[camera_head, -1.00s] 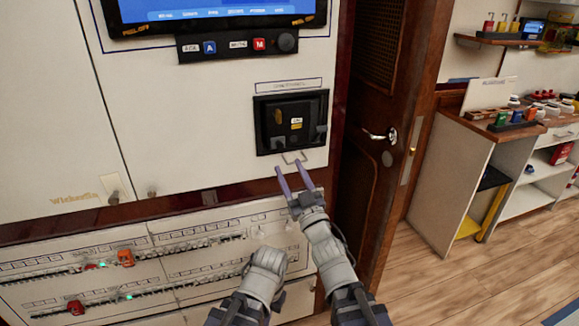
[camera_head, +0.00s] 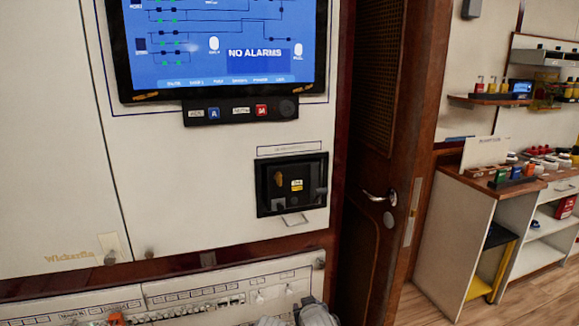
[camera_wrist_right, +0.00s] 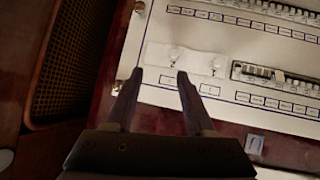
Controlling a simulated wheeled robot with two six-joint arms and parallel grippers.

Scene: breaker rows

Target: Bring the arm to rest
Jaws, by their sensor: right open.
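In the right wrist view my right gripper (camera_wrist_right: 160,80) is open, its two dark fingers spread with nothing between them. Beyond the fingertips is the pale breaker panel (camera_wrist_right: 215,85), seen tilted, with rows of small labels and breakers. In the head view only grey parts of my arms show at the bottom edge; the fingers are out of frame there. My left gripper is not seen in either view.
A black-framed unit (camera_head: 292,184) with a wire handle sits on the cabinet wall below a screen (camera_head: 215,45) reading "NO ALARMS". A wooden door (camera_head: 370,150) stands right of it. A shelf unit (camera_head: 450,230) stands farther right, with open floor.

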